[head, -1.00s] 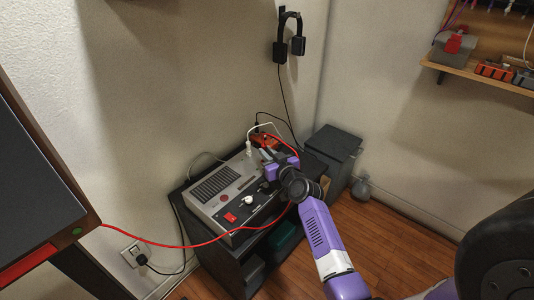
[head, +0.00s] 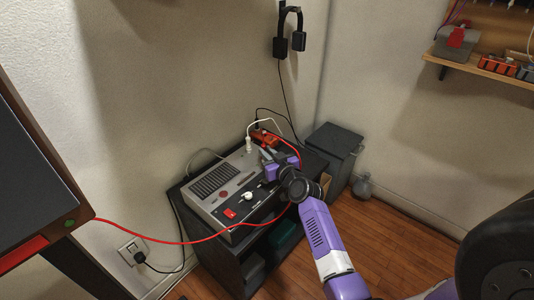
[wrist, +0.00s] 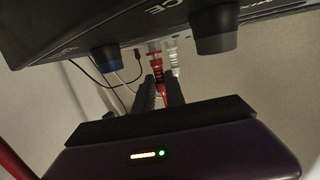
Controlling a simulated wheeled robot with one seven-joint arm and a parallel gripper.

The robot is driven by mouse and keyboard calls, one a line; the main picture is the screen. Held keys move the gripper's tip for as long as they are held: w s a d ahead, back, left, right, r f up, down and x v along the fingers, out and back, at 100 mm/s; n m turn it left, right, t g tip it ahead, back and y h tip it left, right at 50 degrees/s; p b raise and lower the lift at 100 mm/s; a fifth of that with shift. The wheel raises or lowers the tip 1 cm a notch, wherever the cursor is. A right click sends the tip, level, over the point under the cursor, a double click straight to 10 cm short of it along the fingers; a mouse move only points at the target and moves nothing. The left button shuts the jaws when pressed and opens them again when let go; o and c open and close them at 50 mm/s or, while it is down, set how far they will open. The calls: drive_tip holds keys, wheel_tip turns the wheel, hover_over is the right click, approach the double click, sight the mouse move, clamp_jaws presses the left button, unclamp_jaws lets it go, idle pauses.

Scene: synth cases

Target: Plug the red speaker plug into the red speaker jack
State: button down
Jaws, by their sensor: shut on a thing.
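My gripper (head: 268,158) is at the back right corner of the grey and black amplifier unit (head: 225,190). In the wrist view its two dark fingers (wrist: 159,92) are closed on a red plug (wrist: 156,66), seen between and just beyond the fingertips. The red cable (head: 180,243) runs from the left, along the unit's front, and loops up beside my gripper. It also shows at the lower left of the wrist view (wrist: 14,160). A white plug (wrist: 173,60) is close beside the red one. I cannot make out the red speaker jack in either view.
A dark bin (head: 333,145) stands right. Headphones (head: 290,40) hang on the wall.

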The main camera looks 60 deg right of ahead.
drive_tip(key=shift+f, duration=0.2)
drive_tip(key=c, duration=1.3)
unclamp_jaws()
drive_tip(key=v, duration=0.7)
drive_tip(key=shift+a, duration=0.1)
drive_tip(key=shift+s+a, duration=0.2)
drive_tip(key=shift+s, duration=0.1)
drive_tip(key=shift+r, duration=0.1)
